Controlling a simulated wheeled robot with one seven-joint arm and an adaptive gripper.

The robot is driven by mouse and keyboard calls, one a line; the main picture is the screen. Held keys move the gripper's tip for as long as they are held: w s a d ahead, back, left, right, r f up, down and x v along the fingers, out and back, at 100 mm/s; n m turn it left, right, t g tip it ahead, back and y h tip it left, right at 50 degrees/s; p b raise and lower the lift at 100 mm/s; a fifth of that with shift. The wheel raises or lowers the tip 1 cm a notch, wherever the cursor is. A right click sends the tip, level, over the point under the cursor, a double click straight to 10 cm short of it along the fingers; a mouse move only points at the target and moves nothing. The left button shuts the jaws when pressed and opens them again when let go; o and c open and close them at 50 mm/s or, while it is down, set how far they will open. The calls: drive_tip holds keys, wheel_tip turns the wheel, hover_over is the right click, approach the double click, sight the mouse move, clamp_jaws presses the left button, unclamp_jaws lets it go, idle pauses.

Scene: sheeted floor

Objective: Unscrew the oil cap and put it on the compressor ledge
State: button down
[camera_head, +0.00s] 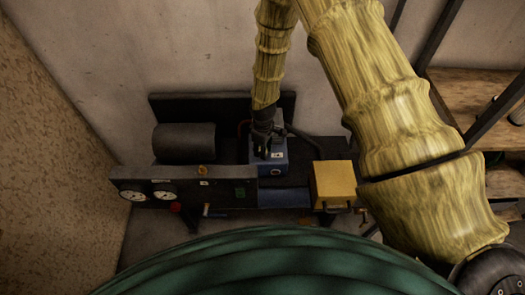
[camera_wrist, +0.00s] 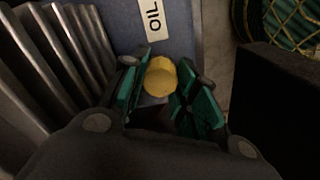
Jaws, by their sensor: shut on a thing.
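The oil cap (camera_wrist: 160,77) is a round yellow cap in the wrist view, between the green-padded fingers of my gripper (camera_wrist: 160,85). The fingers are shut on its sides. Behind it is a blue-grey surface (camera_wrist: 185,22) with a white "OIL" label (camera_wrist: 151,19). I cannot tell whether the cap is still seated or lifted. In the head view my gripper (camera_head: 265,150) points down at the blue housing (camera_head: 272,167) of the compressor and hides the cap.
Two gauges (camera_head: 148,193) are at the ledge's left end, with a dark cylinder (camera_head: 184,143) behind. A yellow box (camera_head: 333,181) stands right of the housing. Metal fins (camera_wrist: 45,65) lie left of my fingers, and a dark block (camera_wrist: 280,100) lies right. Wooden shelves (camera_head: 470,100) stand at right.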

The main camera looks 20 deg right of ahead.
drive_tip(key=n, duration=0.5)
drive_tip(key=shift+n, duration=0.3)
drive_tip(key=n+p, duration=0.1)
drive_tip(key=n, duration=0.3)
drive_tip(key=shift+r+n, duration=0.1)
drive_tip(key=shift+n, duration=0.2)
drive_tip(key=n+p, duration=0.1)
drive_tip(key=n, duration=0.3)
drive_tip(key=n+p, duration=0.1)
drive_tip(key=n, duration=0.4)
drive_tip(key=shift+p, duration=0.4)
drive_tip(key=c, duration=1)
unclamp_jaws()
drive_tip(key=shift+c, duration=0.9)
